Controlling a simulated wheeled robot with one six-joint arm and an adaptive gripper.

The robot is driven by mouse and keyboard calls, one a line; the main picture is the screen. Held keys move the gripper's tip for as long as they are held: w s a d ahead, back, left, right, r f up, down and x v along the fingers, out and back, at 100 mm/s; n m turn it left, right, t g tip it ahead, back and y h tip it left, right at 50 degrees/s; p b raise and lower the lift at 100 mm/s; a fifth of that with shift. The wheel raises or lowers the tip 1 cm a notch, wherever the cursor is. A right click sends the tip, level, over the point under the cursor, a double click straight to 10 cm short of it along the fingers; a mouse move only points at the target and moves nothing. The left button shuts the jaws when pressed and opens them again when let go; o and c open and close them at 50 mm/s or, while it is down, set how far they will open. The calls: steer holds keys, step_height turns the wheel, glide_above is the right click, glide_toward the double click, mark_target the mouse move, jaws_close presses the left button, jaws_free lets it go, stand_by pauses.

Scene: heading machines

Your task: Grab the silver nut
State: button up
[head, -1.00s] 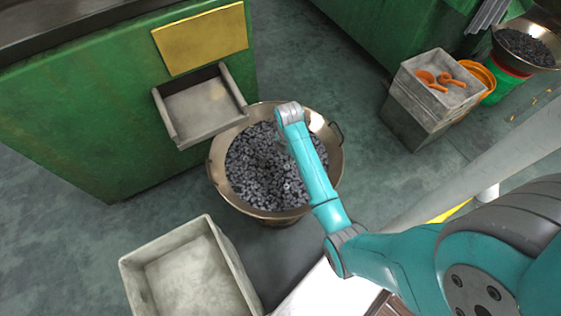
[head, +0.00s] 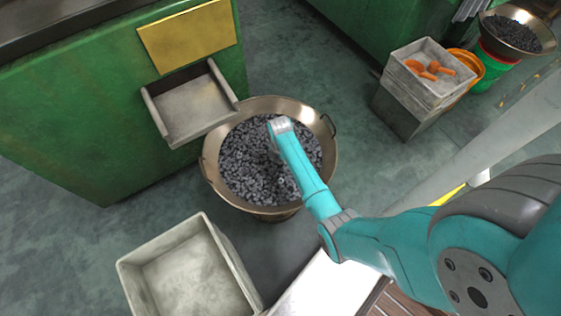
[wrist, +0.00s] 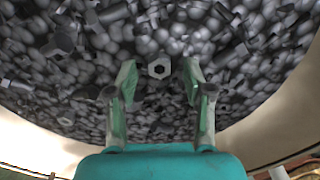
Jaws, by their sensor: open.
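A silver hex nut (wrist: 159,68) lies on the pile of dark nuts and bolts (wrist: 60,80), seen in the wrist view between my open fingertips and a little beyond them. My gripper (wrist: 158,85) is open and empty, with one finger on each side of the nut. I cannot tell whether the fingers touch the pile. In the head view the pile (head: 250,170) fills a wide metal pan (head: 215,185), and my arm reaches down over it. The gripper's fingers and the silver nut are hidden there behind my wrist.
A green machine (head: 80,110) with a metal chute (head: 190,105) stands left of the pan. An empty grey bin (head: 180,270) sits in front. Stacked grey crates (head: 410,100) with orange scoops (head: 428,70) and another filled pan (head: 515,35) are at the right.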

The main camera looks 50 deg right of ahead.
jaws_close()
stand_by(0.3)
